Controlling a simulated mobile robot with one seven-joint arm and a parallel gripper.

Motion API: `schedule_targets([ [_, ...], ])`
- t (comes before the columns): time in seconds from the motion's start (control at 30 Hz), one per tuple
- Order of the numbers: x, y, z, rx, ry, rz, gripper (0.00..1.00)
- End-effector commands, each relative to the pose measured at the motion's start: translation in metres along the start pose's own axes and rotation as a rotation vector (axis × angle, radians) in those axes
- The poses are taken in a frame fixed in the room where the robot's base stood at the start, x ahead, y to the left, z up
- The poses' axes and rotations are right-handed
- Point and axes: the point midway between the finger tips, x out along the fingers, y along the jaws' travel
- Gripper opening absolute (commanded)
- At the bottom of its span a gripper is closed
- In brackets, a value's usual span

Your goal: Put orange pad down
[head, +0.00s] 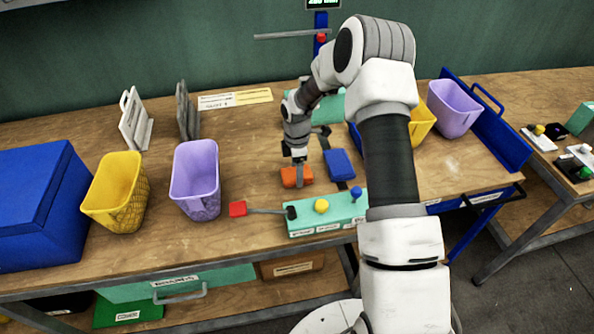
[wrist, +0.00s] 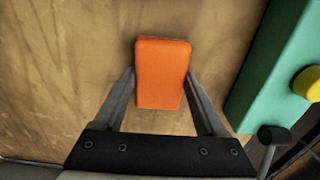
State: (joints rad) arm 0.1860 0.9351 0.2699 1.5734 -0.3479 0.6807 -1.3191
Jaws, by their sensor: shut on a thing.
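The orange pad (head: 289,177) is a small block near the middle of the wooden table in the head view. My gripper (head: 297,180) points down at it from above. In the wrist view the orange pad (wrist: 163,72) lies between the two fingers of my gripper (wrist: 160,88), which is shut on its sides. The pad is at or just above the wood; I cannot tell whether it touches. A blue pad (head: 339,163) lies just to the right of it.
A green control box (head: 327,214) with yellow and blue knobs and a red-ended lever stands close in front. A purple bin (head: 196,180), a yellow bin (head: 117,192) and a blue box (head: 40,205) stand to the left. Bare wood lies left of the orange pad.

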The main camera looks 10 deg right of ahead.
Motion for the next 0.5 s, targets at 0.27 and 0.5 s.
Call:
schedule_targets([
  [0.27, 0.0029, 0.0000, 0.0001, 0.000, 0.000, 0.000, 0.79],
  [0.5, 0.0026, 0.0000, 0.0001, 0.000, 0.000, 0.000, 1.00],
])
